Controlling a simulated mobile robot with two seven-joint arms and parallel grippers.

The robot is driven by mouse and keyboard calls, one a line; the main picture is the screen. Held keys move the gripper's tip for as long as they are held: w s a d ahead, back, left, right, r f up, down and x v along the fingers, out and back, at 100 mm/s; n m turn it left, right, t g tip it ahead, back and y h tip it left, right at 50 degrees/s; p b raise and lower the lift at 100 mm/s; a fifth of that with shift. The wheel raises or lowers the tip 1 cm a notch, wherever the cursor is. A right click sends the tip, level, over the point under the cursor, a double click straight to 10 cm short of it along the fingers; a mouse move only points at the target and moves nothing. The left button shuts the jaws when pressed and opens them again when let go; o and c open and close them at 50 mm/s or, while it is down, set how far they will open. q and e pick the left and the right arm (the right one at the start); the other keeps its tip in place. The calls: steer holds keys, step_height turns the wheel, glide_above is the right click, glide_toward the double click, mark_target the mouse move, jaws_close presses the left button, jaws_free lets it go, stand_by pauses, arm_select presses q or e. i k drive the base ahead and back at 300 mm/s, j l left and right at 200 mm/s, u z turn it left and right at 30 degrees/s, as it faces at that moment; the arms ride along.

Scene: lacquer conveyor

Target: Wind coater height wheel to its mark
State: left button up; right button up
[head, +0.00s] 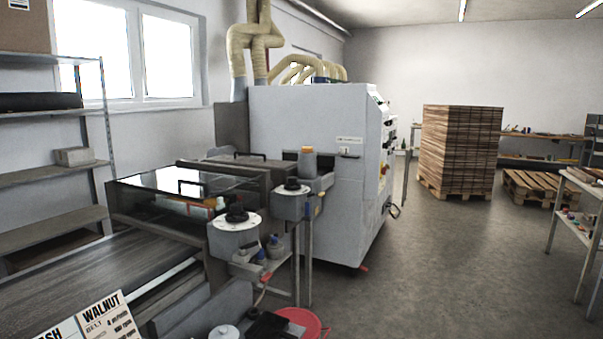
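A coater (155,205) with a glass-topped housing stands at left centre, at the end of a dark conveyor belt (95,270). A black handwheel (237,214) sits on a round white dial (228,226) at the coater's near right corner. A second, smaller black handwheel (291,185) on a pale dial sits further back. I cannot tell from this view which wheel sets the height. The dial marks are too small to read. Neither of my grippers is in view, and nothing is touching either wheel.
A large grey machine (300,130) stands behind the coater. Small bottles (270,246) stand below the near wheel. A red bucket (308,325) and a walnut sign (105,315) are at the front. Stacked boards (460,150) stand at the back right. The floor (450,270) right of centre is clear.

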mark_target(292, 186)
steer(key=i+l, duration=1.75)
steer(key=u, duration=0.05)
